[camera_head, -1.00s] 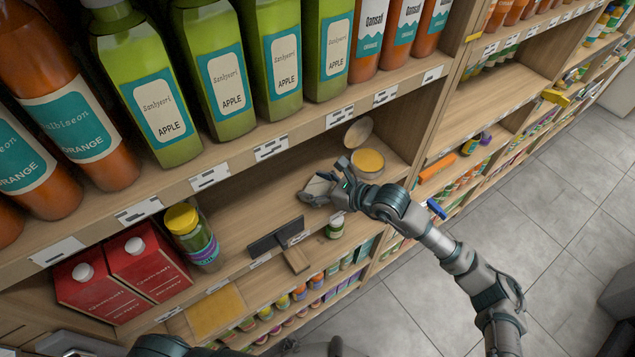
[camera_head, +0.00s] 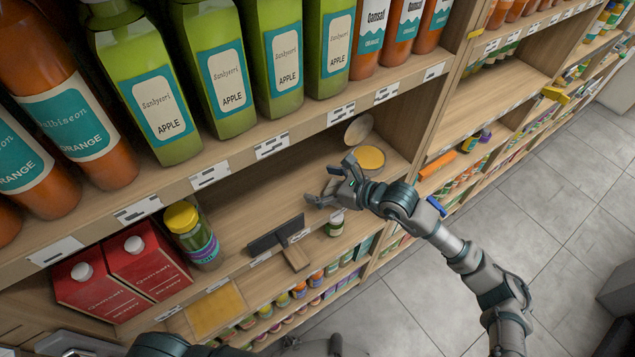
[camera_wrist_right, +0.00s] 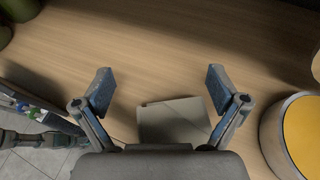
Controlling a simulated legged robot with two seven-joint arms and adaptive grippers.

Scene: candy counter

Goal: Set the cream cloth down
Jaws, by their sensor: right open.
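The cream cloth (camera_wrist_right: 172,118) lies flat on the wooden shelf in the right wrist view, looking grey in the shade. It lies between and below the spread fingers of my right gripper (camera_wrist_right: 160,88), with its near part hidden by the gripper body. In the head view my right gripper (camera_head: 331,182) is open at the shelf's front part and covers most of the cloth. Dark parts of my left arm show at the bottom edge of the head view; its jaw state is unclear.
A round tin (camera_head: 369,158) with yellow contents and a raised lid (camera_head: 358,129) stands right behind the gripper. A small jar (camera_head: 334,224) and a dark holder (camera_head: 276,237) are in front. A yellow-lidded jar (camera_head: 193,236) and red cartons (camera_head: 149,272) stand left. Bare shelf lies between.

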